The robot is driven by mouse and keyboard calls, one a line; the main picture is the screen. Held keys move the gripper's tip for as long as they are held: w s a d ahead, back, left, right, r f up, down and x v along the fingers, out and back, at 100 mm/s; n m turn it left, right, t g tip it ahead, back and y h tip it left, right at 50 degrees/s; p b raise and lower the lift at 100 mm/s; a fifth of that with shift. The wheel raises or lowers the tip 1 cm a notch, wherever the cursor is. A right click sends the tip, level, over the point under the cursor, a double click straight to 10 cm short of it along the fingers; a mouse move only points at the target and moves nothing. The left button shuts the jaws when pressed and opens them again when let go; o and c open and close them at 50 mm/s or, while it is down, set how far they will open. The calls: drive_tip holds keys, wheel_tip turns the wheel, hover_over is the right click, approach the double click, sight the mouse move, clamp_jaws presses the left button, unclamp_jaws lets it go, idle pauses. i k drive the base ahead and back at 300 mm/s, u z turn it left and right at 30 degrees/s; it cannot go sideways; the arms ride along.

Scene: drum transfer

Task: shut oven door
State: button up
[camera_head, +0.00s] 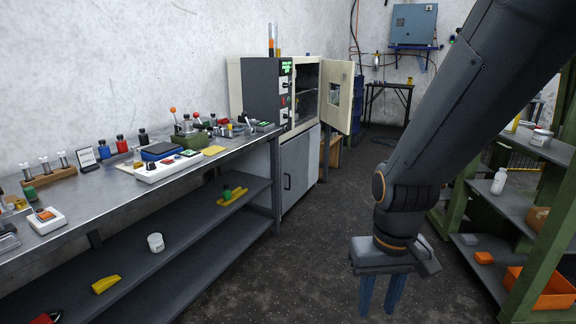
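The oven (262,90) stands at the far end of the left bench, on a grey cabinet. It has a cream body and a dark control panel with a green display. Its cream door (337,92) with a small window is hinged on the right and swung wide open. The dark chamber with shelves (305,95) shows inside. My gripper (381,308) hangs low at the right, pointing down over the floor, well in front of the oven and apart from the door. Its two blue fingers show a narrow gap between them, and nothing is seen held.
The left bench (105,200) carries several bottles, racks and instruments, with lower shelves beneath. A green-framed shelf unit (500,262) with an orange bin (545,288) stands at right. The dark floor between (325,225) is clear up to the oven. A blue wall box (413,24) hangs behind.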

sight(340, 118)
drive_tip(key=z, duration=0.75)
drive_tip(key=i, duration=1.65)
drive_tip(key=z, duration=0.3)
drive_tip(key=i, duration=1.75)
drive_tip(key=u, duration=1.25)
drive_tip(key=i, duration=1.1)
drive_tip(key=u, duration=0.75)
